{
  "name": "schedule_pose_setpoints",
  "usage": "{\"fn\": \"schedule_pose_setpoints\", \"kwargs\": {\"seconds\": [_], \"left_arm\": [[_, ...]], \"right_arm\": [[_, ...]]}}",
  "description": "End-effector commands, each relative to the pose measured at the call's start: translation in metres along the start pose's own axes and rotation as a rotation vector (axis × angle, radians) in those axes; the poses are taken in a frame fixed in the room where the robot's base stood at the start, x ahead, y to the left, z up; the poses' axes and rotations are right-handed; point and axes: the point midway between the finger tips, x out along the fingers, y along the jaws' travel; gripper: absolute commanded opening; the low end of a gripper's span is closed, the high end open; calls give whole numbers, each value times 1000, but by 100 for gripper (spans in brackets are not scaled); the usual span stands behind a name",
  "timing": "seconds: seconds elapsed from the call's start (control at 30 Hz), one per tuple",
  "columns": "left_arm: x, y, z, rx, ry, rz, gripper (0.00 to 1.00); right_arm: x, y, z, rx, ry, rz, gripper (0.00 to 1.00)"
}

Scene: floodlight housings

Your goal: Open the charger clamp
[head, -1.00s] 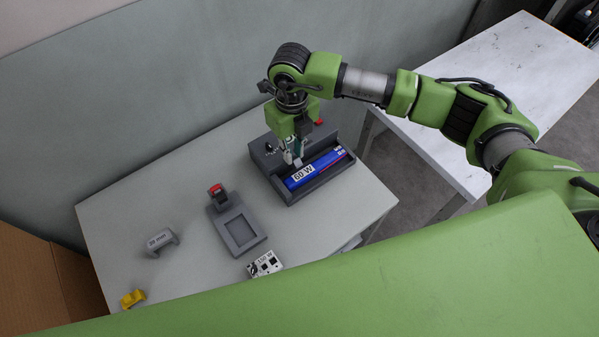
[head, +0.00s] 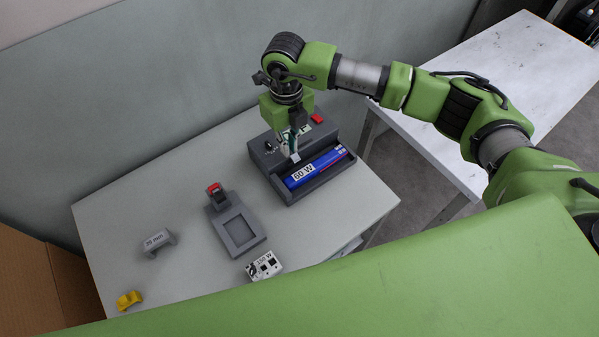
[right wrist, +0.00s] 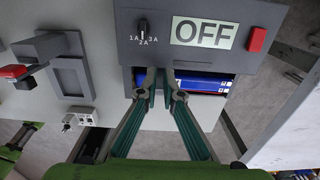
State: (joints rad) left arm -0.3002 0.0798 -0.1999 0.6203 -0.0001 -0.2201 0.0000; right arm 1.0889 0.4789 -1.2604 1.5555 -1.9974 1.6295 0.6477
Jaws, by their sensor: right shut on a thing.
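The charger (head: 262,158) is a dark grey box at the back of the table. In the right wrist view its panel (right wrist: 268,73) has a 1A/2A/3A knob (right wrist: 143,26), a display reading OFF (right wrist: 205,32) and a red button (right wrist: 257,39). A blue 60 W battery (head: 322,168) lies in its front bay and shows below the panel (right wrist: 205,84). My right gripper (head: 293,155) points down, shut at the panel's front edge above the battery (right wrist: 160,94). The charger clamp seems to be between its fingertips, mostly hidden by them. My left gripper is not seen.
A grey fixture (head: 245,249) with a red-topped part (head: 214,190) stands left of the charger. A white 150 W block (head: 263,265), a grey bracket (head: 159,242) and a yellow piece (head: 129,300) lie nearer the front. A pale side table (head: 500,85) stands right.

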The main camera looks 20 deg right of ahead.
Motion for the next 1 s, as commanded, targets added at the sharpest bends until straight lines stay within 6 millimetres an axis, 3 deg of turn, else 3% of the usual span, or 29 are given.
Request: {"fn": "schedule_pose_setpoints", "kwargs": {"seconds": [0.93,0.97,1.0], "left_arm": [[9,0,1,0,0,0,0],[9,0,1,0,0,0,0],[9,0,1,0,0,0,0]], "right_arm": [[-1,0,9,0,2,-1,0],[-1,0,9,0,2,-1,1],[-1,0,9,0,2,-1,9]]}}
